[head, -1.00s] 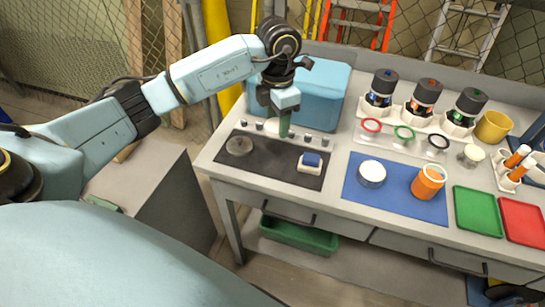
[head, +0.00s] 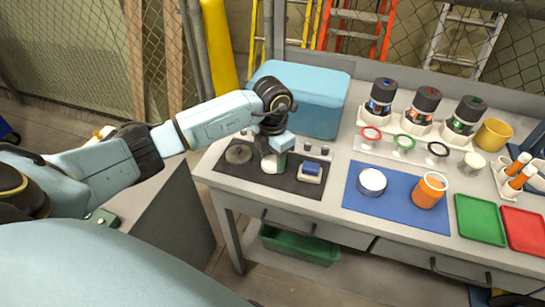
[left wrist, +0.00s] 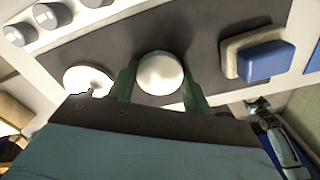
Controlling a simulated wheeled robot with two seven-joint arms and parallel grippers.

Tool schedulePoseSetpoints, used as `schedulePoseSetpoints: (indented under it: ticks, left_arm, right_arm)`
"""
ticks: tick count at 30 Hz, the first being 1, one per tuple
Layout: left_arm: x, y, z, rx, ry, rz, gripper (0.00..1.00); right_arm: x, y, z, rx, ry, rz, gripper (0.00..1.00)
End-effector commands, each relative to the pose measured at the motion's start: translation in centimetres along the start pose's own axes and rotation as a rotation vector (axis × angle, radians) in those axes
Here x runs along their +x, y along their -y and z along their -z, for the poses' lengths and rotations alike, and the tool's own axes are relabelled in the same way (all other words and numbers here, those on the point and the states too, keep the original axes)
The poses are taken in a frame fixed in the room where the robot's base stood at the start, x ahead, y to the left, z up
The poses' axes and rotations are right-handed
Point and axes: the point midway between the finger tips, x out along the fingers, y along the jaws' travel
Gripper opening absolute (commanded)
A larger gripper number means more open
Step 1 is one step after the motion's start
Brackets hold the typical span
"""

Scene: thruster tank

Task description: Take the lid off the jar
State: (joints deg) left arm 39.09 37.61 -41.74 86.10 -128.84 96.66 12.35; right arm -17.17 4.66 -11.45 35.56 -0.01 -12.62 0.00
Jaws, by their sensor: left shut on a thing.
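My left gripper (head: 274,158) is low over the black mat (head: 222,170) and shut on a white round thing (head: 268,165). In the left wrist view the white round thing (left wrist: 160,73) sits between the green fingers of the gripper (left wrist: 158,90). I cannot tell whether it is a lid, or whether it touches the mat. On the blue mat (head: 352,203) stand a dark short jar with a white top (head: 372,181) and an orange jar with a white rim (head: 429,191).
A grey disc (head: 239,153) lies left of the gripper and a blue-topped block (head: 311,168) right of it. A blue box (head: 315,95) stands behind. Several dark canisters, coloured rings, a yellow cup (head: 493,135), a green tray (head: 480,219) and a red tray (head: 524,229) are further right.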

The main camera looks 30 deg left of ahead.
Motion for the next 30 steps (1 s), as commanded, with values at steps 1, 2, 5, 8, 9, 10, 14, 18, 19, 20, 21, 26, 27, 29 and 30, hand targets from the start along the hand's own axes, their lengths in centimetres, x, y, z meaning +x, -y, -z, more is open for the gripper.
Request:
schedulePoseSetpoints:
  ticks: [1, 2, 5, 8, 9, 10, 14, 18, 19, 20, 21, 26, 27, 29, 30]
  left_arm:
    - [0.0, 0.0, -0.1, 0.000, 0.002, 0.000, 0.22]
    - [-0.1, 0.0, -0.1, 0.000, 0.002, -0.001, 0.22]
    - [-0.1, 0.0, -0.1, 0.000, 0.002, -0.001, 0.22]
    - [0.1, 0.0, -0.1, 0.000, 0.002, -0.001, 0.22]
    - [0.3, 0.0, 0.0, 0.000, 0.001, -0.001, 0.22]
    - [0.3, 0.0, 0.0, 0.000, 0.001, -0.001, 0.50]
    - [0.2, 0.0, 0.0, 0.000, 0.001, -0.001, 0.67]
    - [0.2, 0.0, 0.0, 0.000, 0.001, -0.001, 0.71]
    - [0.2, 0.0, 0.0, 0.000, 0.001, -0.001, 0.71]
    - [0.2, 0.0, 0.0, 0.000, 0.001, -0.001, 0.71]
    - [0.2, 0.0, 0.0, 0.000, 0.001, -0.001, 0.71]
    - [-0.4, 0.0, -0.1, 0.000, 0.003, 0.000, 0.71]
    - [-0.8, -0.1, -0.1, 0.000, 0.005, -0.001, 0.71]
    - [-1.8, -0.1, -0.2, -0.001, 0.006, -0.003, 0.71]
    - [-2.5, -0.1, -0.1, 0.001, 0.006, -0.003, 0.71]
  right_arm:
    - [0.0, 0.0, 0.0, 0.000, 0.000, 0.000, 0.80]
    - [0.0, 0.0, 0.0, 0.000, 0.000, 0.000, 0.80]
    - [0.0, 0.0, 0.0, 0.000, 0.000, 0.000, 0.80]
    - [0.2, 0.0, 0.0, 0.000, 0.000, 0.000, 0.80]
    - [0.3, 0.0, 0.0, 0.000, 0.001, 0.000, 0.80]
    - [0.3, 0.0, 0.0, 0.000, 0.000, 0.000, 0.80]
    - [0.2, 0.0, 0.0, 0.000, 0.001, 0.000, 0.80]
    - [0.2, 0.1, 0.0, 0.001, 0.001, 0.001, 0.80]
    - [0.2, 0.1, 0.0, 0.001, 0.001, 0.001, 0.80]
    - [0.2, 0.1, 0.0, 0.001, 0.000, 0.001, 0.80]
    - [0.2, 0.1, 0.0, 0.001, 0.000, 0.001, 0.80]
    - [-0.2, 0.2, 0.0, 0.001, 0.000, 0.002, 0.80]
    - [-0.1, 0.2, 0.0, 0.001, 0.000, 0.002, 0.80]
    - [-0.1, 0.2, 0.0, 0.001, 0.000, 0.003, 0.80]
    - [-0.2, 0.2, 0.0, 0.001, 0.000, 0.003, 0.80]
